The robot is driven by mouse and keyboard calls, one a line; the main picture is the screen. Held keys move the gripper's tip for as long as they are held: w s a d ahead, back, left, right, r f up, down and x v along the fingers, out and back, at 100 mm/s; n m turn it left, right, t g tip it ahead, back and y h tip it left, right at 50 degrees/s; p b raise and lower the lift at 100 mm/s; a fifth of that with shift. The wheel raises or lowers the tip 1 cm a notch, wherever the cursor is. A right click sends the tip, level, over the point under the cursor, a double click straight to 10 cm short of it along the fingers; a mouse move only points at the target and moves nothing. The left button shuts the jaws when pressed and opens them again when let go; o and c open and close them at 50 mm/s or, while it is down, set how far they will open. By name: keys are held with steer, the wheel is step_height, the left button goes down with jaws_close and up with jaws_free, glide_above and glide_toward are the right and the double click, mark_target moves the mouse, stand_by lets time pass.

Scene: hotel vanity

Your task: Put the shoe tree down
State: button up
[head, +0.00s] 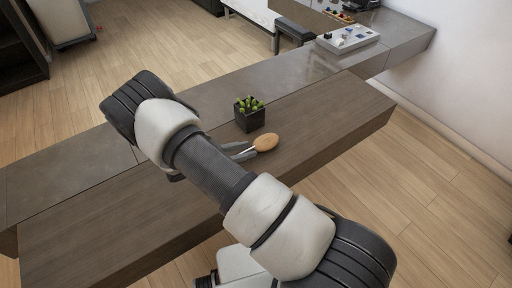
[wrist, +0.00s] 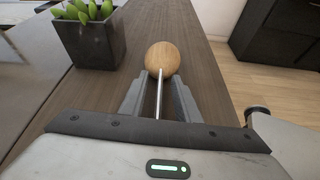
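The shoe tree has a round tan wooden end (head: 266,142) and a thin metal rod. In the wrist view its wooden end (wrist: 162,59) shows just beyond my fingertips, and the rod runs back between the fingers. My gripper (wrist: 160,82) has its two grey fingers on either side of the rod, with a visible gap on each side. In the head view my gripper (head: 245,149) is low over the brown wooden counter (head: 330,115). The shoe tree appears at or very near the counter surface; exact contact is unclear. The rod's back end is hidden by my gripper.
A black square pot with a green plant (head: 249,115) stands just behind the shoe tree; it also shows in the wrist view (wrist: 90,42). A white tray with small items (head: 347,39) is at the far right. The counter to the right is clear.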

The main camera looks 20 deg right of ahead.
jaws_close()
steer(key=shift+r, duration=0.1)
